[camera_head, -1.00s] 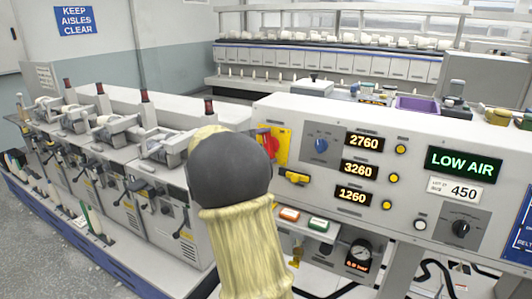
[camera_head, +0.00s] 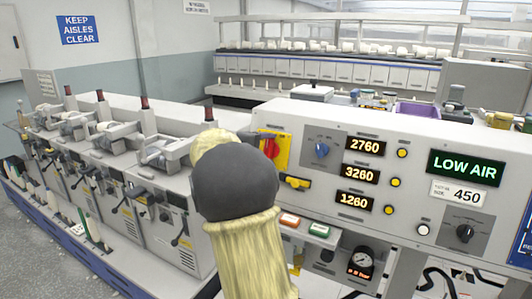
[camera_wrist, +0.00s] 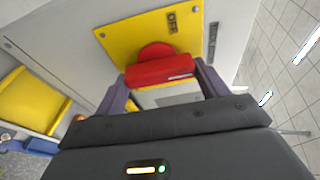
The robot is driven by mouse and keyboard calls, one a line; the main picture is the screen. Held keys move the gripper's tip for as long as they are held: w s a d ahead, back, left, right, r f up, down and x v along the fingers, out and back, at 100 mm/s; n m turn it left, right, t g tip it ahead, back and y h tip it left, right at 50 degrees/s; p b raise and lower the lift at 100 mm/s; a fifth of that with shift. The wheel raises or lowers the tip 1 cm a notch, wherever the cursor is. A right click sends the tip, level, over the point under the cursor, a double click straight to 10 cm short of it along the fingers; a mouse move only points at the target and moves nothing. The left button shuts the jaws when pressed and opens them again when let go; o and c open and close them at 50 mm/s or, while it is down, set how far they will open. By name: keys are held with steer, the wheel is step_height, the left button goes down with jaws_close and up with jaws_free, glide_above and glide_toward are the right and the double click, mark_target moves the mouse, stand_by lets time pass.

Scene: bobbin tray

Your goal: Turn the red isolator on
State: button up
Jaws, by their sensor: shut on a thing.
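The red isolator is a red rotary handle (camera_wrist: 160,70) on a yellow plate (camera_wrist: 188,32) marked OFF. In the wrist view my gripper (camera_wrist: 165,82) has one finger on each side of the handle and is shut on it. In the head view part of the red handle (camera_head: 270,148) and the yellow plate (camera_head: 284,146) show at the left end of the grey control panel (camera_head: 405,130). The handle's exact angle is hard to tell.
A blue knob (camera_head: 321,150) and lit number displays sit right of the isolator. A LOW AIR display (camera_head: 465,167) glows green. Red and green buttons (camera_head: 319,229) and a gauge (camera_head: 363,261) are below. A row of winding machines (camera_head: 110,170) stands at left.

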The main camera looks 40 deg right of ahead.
steer(key=o, duration=1)
steer(key=shift+a+f, duration=0.1)
steer(key=shift+f, duration=0.05)
steer(key=shift+c, duration=0.2)
steer(key=b+v, duration=0.2)
steer(key=v, duration=1.5)
steer(key=shift+a, duration=0.2)
